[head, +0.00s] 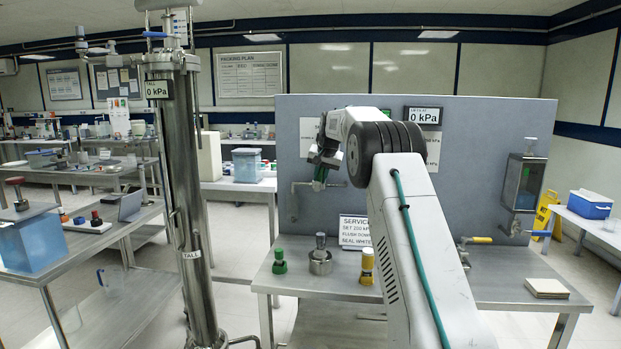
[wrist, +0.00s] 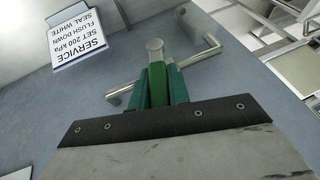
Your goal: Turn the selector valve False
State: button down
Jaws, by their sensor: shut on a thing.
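The selector valve sits on a bent steel pipe on the grey wall panel. In the wrist view its green lever (wrist: 157,84) lies between the two teal fingers of my gripper (wrist: 160,88), which is shut on it. In the head view my gripper (head: 320,176) is at the panel by the pipe (head: 298,189), left of my arm. The valve body is mostly hidden there by the gripper.
A tall steel column (head: 182,200) stands left. A yellow-handled valve (head: 478,240) and reservoir (head: 524,185) are right.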

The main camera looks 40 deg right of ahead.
jog(key=shift+f, duration=0.1)
jog(key=c, duration=1.3)
grip_release()
jog(key=v, duration=0.8)
